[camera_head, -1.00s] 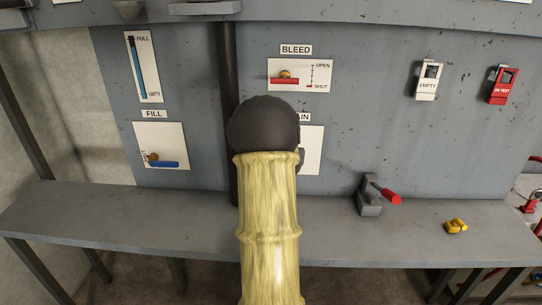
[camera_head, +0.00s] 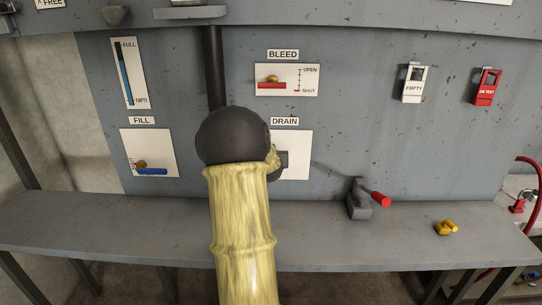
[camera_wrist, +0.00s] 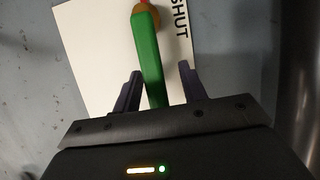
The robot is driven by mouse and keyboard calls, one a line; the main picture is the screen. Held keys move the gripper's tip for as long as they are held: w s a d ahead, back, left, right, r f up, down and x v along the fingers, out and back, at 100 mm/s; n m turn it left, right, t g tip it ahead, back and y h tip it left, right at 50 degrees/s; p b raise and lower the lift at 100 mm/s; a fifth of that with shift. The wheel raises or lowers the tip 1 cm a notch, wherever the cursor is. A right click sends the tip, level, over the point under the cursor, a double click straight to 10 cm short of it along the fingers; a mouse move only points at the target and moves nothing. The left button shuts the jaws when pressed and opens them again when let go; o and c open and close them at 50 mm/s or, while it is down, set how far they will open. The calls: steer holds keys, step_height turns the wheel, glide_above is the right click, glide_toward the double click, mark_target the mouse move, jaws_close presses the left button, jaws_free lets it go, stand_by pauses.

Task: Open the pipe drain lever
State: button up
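The DRAIN panel (camera_head: 298,168) is a white plate below the DRAIN label, partly hidden behind my arm in the head view. Its lever is hidden there. In the wrist view, a green lever (camera_wrist: 149,50) with an orange-brown pivot lies over a white plate (camera_wrist: 92,45), near the word SHUT. My gripper (camera_wrist: 159,72) is open, with its two dark fingers on either side of the green lever. The left finger is close to the lever and a gap shows to the right finger. I cannot tell whether the left finger touches it.
The BLEED panel (camera_head: 287,79) has a red lever above, and the FILL panel (camera_head: 149,153) has a blue lever at left. A dark vertical pipe (camera_head: 213,70) runs down behind my arm. A shelf (camera_head: 330,235) carries a red-handled device (camera_head: 360,200) and a yellow object (camera_head: 446,227).

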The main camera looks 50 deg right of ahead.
steer(key=shift+s+r, duration=0.15)
steer(key=shift+s, duration=0.05)
steer(key=shift+s+a+r, duration=0.1)
steer(key=shift+s+a, duration=0.1)
steer(key=shift+a, duration=0.05)
steer(key=b+v, duration=0.1)
steer(key=v, duration=1.5)
steer(key=shift+a, duration=0.25)
